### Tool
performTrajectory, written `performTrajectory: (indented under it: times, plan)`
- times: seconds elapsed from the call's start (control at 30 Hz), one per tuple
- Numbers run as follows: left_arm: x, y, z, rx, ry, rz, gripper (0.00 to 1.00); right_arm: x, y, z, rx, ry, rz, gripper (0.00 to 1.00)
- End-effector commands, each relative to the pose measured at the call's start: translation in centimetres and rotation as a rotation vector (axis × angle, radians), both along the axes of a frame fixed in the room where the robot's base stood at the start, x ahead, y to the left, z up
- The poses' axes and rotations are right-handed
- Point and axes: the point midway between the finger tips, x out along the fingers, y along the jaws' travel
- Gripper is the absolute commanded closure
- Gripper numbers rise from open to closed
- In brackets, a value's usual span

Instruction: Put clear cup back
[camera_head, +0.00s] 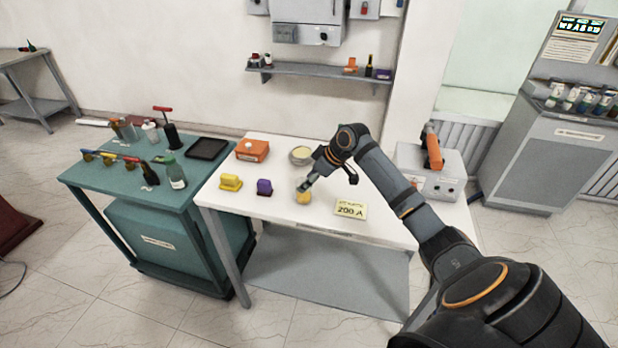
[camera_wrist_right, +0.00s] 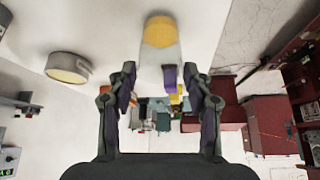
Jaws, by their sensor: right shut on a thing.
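The clear cup (camera_head: 303,197) with yellow contents is at the fingertips of my right gripper (camera_head: 305,184), over the front part of the white table. In the right wrist view the see-through cup (camera_wrist_right: 158,52) lies between the two fingers, its yellow end away from the palm. My right gripper (camera_wrist_right: 160,80) is shut on it. I cannot tell whether the cup touches the tabletop. My left gripper is not in view.
On the white table (camera_head: 225,203) stand a yellow block (camera_head: 230,182), a purple block (camera_head: 264,187), an orange box (camera_head: 252,150), a round tin (camera_head: 301,155) and a "200 A" sign (camera_head: 351,208). The green table (camera_head: 95,175) at the left holds bottles, tools and a black tray (camera_head: 207,148).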

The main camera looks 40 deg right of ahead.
Motion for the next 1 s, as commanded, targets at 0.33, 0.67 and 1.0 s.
performTrajectory:
  times: [0.33,0.67,1.0]
  plan:
    - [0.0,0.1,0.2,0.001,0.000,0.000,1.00,0.0,0.0,-0.5,0.000,-0.002,0.000,0.48]
    - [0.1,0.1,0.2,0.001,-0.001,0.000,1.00,0.0,0.0,-0.4,0.000,-0.002,0.000,0.25]
    - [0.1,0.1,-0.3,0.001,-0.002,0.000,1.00,-1.1,-0.9,1.5,-0.008,-0.004,-0.001,0.25]
